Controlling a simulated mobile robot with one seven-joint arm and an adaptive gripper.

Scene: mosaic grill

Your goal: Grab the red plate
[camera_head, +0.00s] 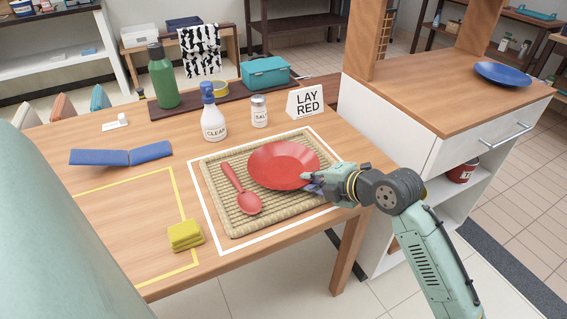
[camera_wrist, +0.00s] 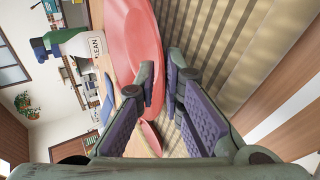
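The red plate (camera_head: 284,165) lies on a woven mat (camera_head: 218,205) inside a white outline on the wooden table. My gripper (camera_head: 312,182) is at the plate's right front rim, low over the mat. In the wrist view the red plate (camera_wrist: 135,38) reaches down to my gripper (camera_wrist: 160,80), with one fingertip on each side of its rim. The fingertips are close together with a narrow gap. I cannot tell whether both press on the rim. The plate shows no clear lift from the mat.
A red spoon (camera_head: 242,190) lies left of the plate. Behind stand a spray bottle (camera_head: 213,118), a salt shaker (camera_head: 259,111) and a "LAY RED" sign (camera_head: 307,102). A counter with a blue plate (camera_head: 502,74) stands right.

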